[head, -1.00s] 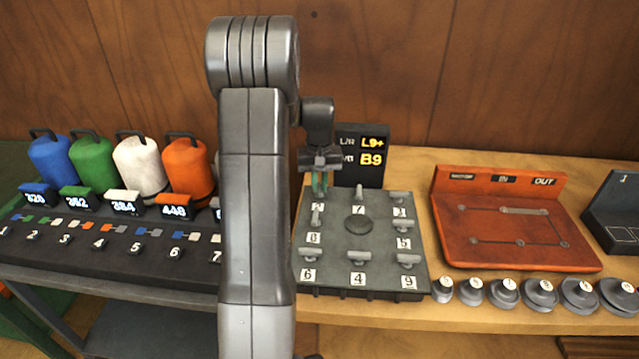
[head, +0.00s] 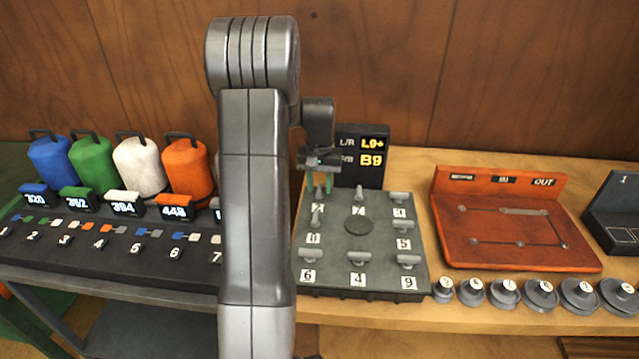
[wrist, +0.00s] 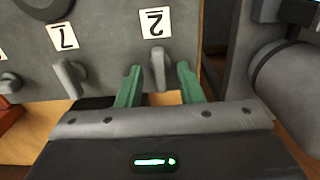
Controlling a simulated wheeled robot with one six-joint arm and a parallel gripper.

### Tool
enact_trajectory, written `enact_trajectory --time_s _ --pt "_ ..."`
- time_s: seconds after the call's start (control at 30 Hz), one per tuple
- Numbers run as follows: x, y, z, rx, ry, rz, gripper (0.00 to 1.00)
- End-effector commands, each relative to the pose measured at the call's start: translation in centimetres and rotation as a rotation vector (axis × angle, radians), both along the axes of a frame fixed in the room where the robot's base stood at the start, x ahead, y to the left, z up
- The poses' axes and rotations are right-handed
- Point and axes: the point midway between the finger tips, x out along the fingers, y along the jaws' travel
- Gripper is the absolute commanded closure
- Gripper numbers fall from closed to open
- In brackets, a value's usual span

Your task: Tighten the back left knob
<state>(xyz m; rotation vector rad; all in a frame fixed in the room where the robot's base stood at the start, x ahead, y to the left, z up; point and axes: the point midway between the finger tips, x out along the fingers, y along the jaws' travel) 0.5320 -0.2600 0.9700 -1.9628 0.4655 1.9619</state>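The back left knob (head: 319,193), a grey knob by label 2, stands on the grey knob plate (head: 333,279). The same knob (wrist: 157,66) shows in the wrist view between my two green fingers. My gripper (head: 320,182) is open, with a finger on each side of the knob. In the wrist view my gripper (wrist: 159,72) shows a gap on both sides of it. The display (head: 373,176) behind the plate seems to read L0+ and B9.
Knob 7 (head: 359,192) stands just to the right, and several more knobs are on the plate. A red panel (head: 515,225) lies further right, with several grey round weights in front. Coloured canisters (head: 187,165) stand at the left.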

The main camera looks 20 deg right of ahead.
Motion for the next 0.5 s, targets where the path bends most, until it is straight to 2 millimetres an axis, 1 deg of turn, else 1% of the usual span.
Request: enact_trajectory --time_s 0.13,0.23,0.37,0.5 --pt "0.0 0.0 0.5 0.000 -0.001 0.000 0.66" --pt "0.1 0.0 1.9 -0.002 -0.004 0.000 0.66" --pt "0.1 0.0 4.7 -0.003 -0.005 0.000 0.66" --pt "0.1 0.0 8.0 -0.003 -0.005 0.000 0.66"
